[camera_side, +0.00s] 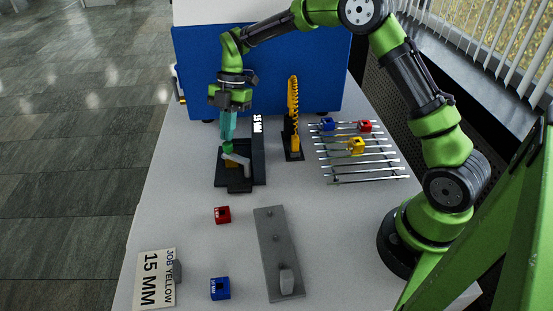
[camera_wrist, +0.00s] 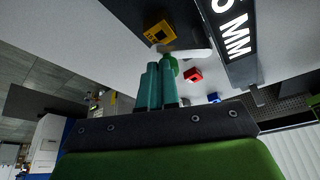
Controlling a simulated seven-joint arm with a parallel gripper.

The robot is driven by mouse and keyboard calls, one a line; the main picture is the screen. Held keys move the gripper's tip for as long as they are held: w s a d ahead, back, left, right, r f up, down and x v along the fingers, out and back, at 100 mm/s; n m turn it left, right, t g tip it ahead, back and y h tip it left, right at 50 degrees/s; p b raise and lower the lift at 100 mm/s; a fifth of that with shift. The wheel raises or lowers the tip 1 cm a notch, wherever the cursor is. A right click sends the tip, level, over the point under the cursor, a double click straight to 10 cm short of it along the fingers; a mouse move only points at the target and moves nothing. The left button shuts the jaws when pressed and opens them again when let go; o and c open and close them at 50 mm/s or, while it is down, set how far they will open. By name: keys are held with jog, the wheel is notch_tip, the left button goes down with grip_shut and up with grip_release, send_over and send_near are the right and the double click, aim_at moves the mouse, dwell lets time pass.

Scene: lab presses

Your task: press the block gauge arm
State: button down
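The block gauge (camera_side: 257,160) has a black base and an upright plate labelled 15 MM. Its pale lever arm (camera_side: 238,160) ends in a green knob (camera_side: 227,149); the arm (camera_wrist: 190,54) and knob (camera_wrist: 170,66) also show in the wrist view. A yellow block (camera_side: 231,165) sits in the gauge by the arm, and it shows in the wrist view (camera_wrist: 160,32). My gripper (camera_side: 228,137) points down with its teal fingers together, nothing visible between them. The fingertips (camera_wrist: 160,64) are right at the knob; I cannot tell whether they touch.
A red block (camera_side: 222,214) and a blue block (camera_side: 220,289) stand in front, near a grey plate (camera_side: 270,235) and a JOB YELLOW 15 MM card (camera_side: 155,278). A yellow toothed post (camera_side: 293,110) and a rod rack (camera_side: 360,165) with blocks stand right. A blue panel (camera_side: 270,75) stands behind.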

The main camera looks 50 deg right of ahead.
jog(key=shift+a, duration=0.15)
jog(key=shift+w+a+n+g, duration=0.1)
jog(key=shift+a+n+g, duration=0.2)
jog(key=shift+a+n, duration=0.35)
jog(key=shift+a, duration=0.7)
dwell(0.6)
jog(key=w+a+v, duration=0.1)
jog(key=v, duration=0.8)
jog(key=shift+r, duration=0.5)
